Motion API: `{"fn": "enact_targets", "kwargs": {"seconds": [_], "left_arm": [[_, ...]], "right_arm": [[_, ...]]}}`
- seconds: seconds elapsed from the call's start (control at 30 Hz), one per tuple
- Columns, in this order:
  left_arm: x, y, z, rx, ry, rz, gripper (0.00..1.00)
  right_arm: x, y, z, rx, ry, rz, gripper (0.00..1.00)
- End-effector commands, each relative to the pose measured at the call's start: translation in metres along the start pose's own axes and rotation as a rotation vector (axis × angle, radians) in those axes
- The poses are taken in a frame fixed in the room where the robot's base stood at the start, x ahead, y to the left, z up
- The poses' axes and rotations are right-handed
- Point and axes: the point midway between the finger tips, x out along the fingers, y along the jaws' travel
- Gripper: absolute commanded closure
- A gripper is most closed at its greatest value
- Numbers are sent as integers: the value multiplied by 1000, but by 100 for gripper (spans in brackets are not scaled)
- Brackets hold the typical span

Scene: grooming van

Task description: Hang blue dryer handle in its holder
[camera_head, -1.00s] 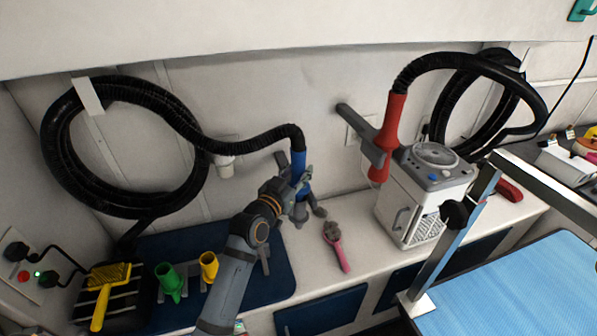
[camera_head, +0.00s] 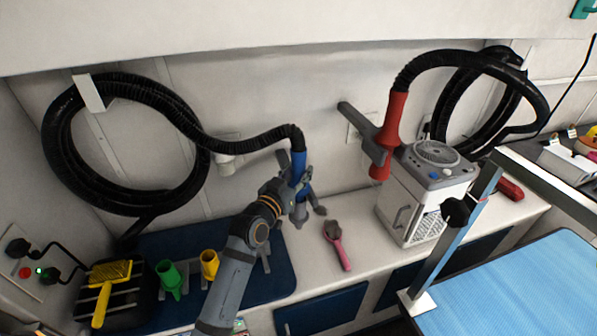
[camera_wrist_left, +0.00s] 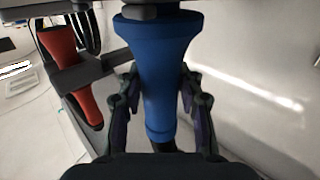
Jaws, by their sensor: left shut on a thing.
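The blue dryer handle (camera_head: 299,167) is on the end of a black hose, held upright above the counter. My left gripper (camera_head: 300,192) is shut on it. In the left wrist view the blue handle (camera_wrist_left: 160,75) stands between the two fingers of my left gripper (camera_wrist_left: 158,110). A grey holder arm (camera_head: 283,160) shows just left of the blue handle in the head view; whether they touch I cannot tell. A white cup-like wall fitting (camera_head: 225,165) is further left. My right gripper is not in view.
A red dryer handle (camera_head: 392,125) sits in a grey holder (camera_head: 362,133) beside a white machine (camera_head: 420,195). A pink brush (camera_head: 336,245) lies on the counter.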

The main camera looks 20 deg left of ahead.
Motion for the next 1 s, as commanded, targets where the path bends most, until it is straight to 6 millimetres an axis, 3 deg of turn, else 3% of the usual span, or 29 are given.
{"fn": "enact_targets", "kwargs": {"seconds": [0.37, 0.4, 0.6, 0.83, 1.0], "left_arm": [[0, 0, 4, 0, 4, 0, 100], [0, 0, 4, 0, 4, 0, 62], [0, 0, 4, 0, 2, 0, 37], [0, 0, 7, 0, -4, 0, 35], [0, 0, 7, 0, -2, 0, 12]], "right_arm": [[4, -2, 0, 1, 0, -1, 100], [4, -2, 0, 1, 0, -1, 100], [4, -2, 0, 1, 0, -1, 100], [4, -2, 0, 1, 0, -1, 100], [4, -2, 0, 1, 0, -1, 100]]}}
